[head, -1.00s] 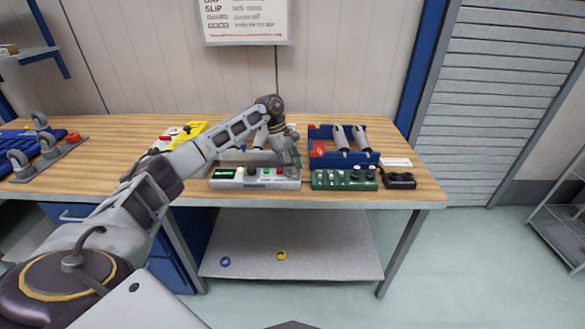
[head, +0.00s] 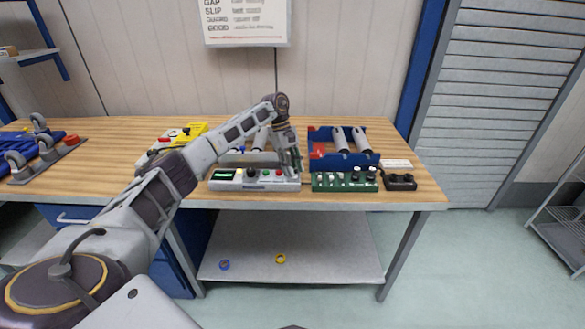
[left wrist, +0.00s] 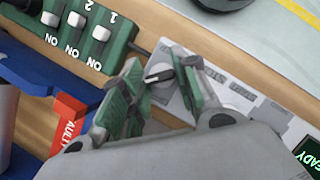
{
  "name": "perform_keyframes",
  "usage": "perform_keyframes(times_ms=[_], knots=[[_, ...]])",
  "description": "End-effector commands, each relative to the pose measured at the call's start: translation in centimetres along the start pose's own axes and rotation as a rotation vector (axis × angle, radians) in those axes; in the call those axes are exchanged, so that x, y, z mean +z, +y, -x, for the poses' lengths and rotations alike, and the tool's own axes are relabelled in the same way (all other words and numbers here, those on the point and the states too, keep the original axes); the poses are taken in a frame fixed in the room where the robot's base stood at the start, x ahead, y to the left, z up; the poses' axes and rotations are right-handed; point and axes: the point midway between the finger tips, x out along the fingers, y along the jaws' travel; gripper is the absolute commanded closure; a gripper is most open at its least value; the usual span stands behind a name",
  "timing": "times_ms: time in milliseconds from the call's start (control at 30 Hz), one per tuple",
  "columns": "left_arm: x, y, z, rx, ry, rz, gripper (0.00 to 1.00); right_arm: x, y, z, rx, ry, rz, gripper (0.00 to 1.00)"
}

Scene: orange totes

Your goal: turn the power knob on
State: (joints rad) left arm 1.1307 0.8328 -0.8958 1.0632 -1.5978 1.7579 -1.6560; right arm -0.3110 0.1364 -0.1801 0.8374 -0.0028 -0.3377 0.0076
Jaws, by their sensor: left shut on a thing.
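A white control box (head: 228,183) stands near the front edge of the workbench, with a lit green screen at its left, a dark knob, and green and red buttons. My left gripper (head: 296,172) is at the box's right end. The box's screen (left wrist: 308,152) reads "READY" there. The knob's label cannot be read. My right gripper is not in view.
A green switch box (head: 345,186) stands close on the right, with a black pedal-like box (head: 400,182) beyond it. A blue rack (head: 318,135) holding grey cylinders stands behind. A yellow device (head: 190,131) stands at the left. The front bench edge is close.

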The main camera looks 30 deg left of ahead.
Motion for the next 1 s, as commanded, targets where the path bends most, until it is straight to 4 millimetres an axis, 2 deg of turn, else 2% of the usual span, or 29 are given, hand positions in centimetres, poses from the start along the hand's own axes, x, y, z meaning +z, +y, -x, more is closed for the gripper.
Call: perform_keyframes(times_ms=[133,167,233,667,867,1000], knots=[[0.0,0.1,0.1,0.004,0.000,-0.001,0.94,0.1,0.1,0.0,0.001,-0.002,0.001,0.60],[0.0,0.1,0.1,0.004,0.000,-0.001,0.69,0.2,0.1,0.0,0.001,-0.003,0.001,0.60],[0.0,0.1,0.1,0.003,0.000,-0.001,0.61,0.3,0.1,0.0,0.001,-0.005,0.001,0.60],[0.0,0.0,0.3,0.002,0.000,0.000,0.61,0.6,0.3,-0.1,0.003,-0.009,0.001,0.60],[0.0,0.0,1.6,0.002,0.000,0.001,0.61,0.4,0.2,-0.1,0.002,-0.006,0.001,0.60],[0.0,0.1,3.2,0.003,0.000,0.000,0.61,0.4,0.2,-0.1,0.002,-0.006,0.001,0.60]])
